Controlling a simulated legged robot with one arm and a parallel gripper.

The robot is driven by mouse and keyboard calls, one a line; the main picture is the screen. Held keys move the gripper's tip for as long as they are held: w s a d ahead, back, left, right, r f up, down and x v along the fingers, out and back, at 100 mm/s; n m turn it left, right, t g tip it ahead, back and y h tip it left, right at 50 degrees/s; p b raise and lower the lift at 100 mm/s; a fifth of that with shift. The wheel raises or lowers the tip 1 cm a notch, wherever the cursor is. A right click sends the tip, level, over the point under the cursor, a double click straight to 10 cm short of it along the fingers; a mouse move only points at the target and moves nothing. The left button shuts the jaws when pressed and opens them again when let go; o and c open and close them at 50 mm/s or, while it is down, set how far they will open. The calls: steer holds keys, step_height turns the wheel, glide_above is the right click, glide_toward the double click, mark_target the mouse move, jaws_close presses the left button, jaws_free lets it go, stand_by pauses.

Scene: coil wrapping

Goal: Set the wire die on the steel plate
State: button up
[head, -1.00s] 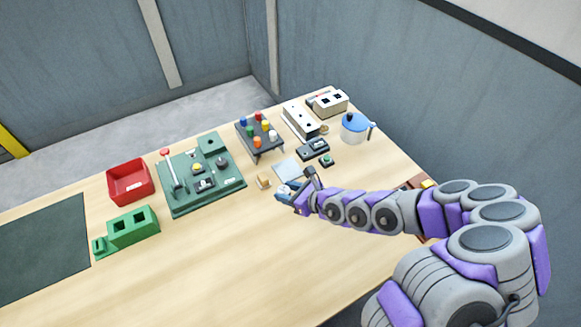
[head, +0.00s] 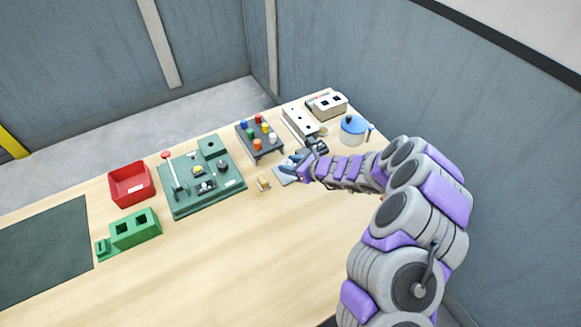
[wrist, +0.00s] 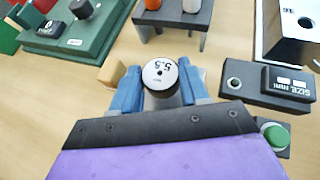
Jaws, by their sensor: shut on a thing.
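The wire die (wrist: 160,74) is a round piece with a white face marked 5.5. My gripper (wrist: 160,88) is shut on it, with one blue finger on each side in the wrist view. The die cannot be made out clearly there.
A dark size box (wrist: 268,82) and a green button (wrist: 275,136) are close on the right. The table front is clear.

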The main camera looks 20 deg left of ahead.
steer(key=shift+w+a, duration=0.2)
steer(key=shift+w, duration=0.35)
step_height(320, 180, down, 4)
steer(key=shift+w+r+b, duration=0.15)
steer(key=shift+r+b, duration=0.05)
steer(key=shift+b, duration=0.15)
steer(key=o, duration=1.2)
steer(key=shift+o, duration=0.2)
steer(key=shift+d+r, duration=0.1)
steer(key=p+v, duration=0.1)
steer(key=v, duration=1)
steer(key=shift+d+r+p, duration=0.2)
steer(key=shift+d+p, duration=0.15)
